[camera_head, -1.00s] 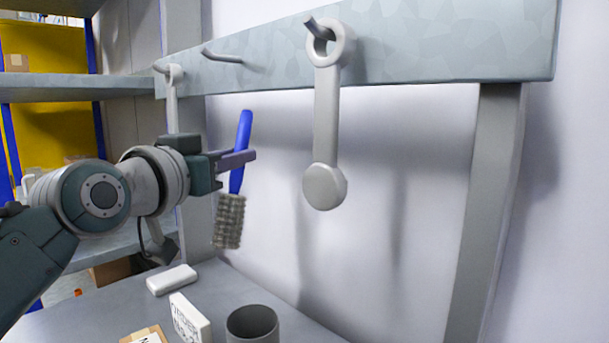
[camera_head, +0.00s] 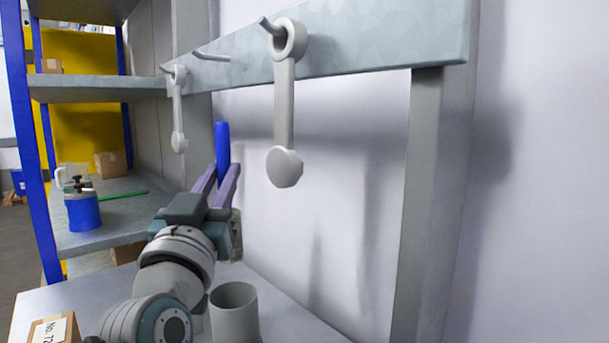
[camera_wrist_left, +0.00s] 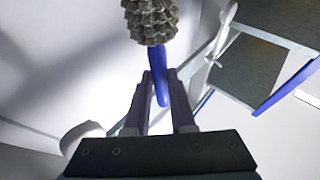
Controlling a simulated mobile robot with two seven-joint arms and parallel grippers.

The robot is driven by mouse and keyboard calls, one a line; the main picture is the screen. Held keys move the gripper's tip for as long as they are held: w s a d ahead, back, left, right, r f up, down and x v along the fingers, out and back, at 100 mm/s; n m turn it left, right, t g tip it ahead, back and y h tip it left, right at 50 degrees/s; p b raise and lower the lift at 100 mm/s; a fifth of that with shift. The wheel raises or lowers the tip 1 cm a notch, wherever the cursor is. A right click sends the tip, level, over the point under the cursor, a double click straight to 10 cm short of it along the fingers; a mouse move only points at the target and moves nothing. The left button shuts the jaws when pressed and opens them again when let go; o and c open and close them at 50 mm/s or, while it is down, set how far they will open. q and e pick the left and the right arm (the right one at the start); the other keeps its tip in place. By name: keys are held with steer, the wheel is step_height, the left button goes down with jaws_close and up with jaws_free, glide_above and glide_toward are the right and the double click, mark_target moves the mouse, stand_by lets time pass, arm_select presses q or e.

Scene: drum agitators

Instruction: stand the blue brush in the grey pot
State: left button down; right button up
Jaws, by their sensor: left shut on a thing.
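The blue brush is upright, bristles down, in my left gripper (camera_head: 226,176). Its blue handle (camera_head: 222,140) rises above the fingers. Its grey-brown bristle head (camera_head: 237,238) is mostly hidden behind the gripper. In the left wrist view the fingers (camera_wrist_left: 160,84) are shut on the blue handle (camera_wrist_left: 160,88), with the bristle head (camera_wrist_left: 150,20) at the top edge. The grey pot (camera_head: 236,322) stands upright on the table, empty as far as its rim shows, below the gripper and slightly right. The brush is above and apart from it. My right gripper is not in view.
Pale agitators (camera_head: 284,110) hang from hooks on a wall rail (camera_head: 380,40). A small labelled box (camera_head: 52,330) lies at the table's left front. Shelves at left hold a blue container (camera_head: 83,212) and a cardboard box (camera_head: 110,165). My arm covers part of the table.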

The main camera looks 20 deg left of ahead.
arm_select(q)
step_height(320, 180, down, 4)
steer(key=b, duration=0.3)
steer(key=shift+f+b, duration=0.15)
steer(key=shift+b, duration=0.15)
step_height(320, 180, down, 7)
steer(key=b, duration=0.6)
steer(key=shift+f, duration=0.1)
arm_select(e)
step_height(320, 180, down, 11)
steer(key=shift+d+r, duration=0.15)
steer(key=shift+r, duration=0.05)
arm_select(q)
steer(key=c, duration=0.7)
jaws_free()
steer(key=shift+d, duration=0.1)
arm_select(e)
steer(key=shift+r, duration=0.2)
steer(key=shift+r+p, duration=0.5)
steer(key=shift+p, duration=0.05)
arm_select(q)
steer(key=s+d, duration=0.1)
steer(key=s, duration=0.4)
steer(key=s+d+f, duration=0.1)
steer(key=s, duration=0.4)
steer(key=s+d, duration=0.2)
steer(key=s, duration=0.4)
steer(key=shift+f, duration=0.4)
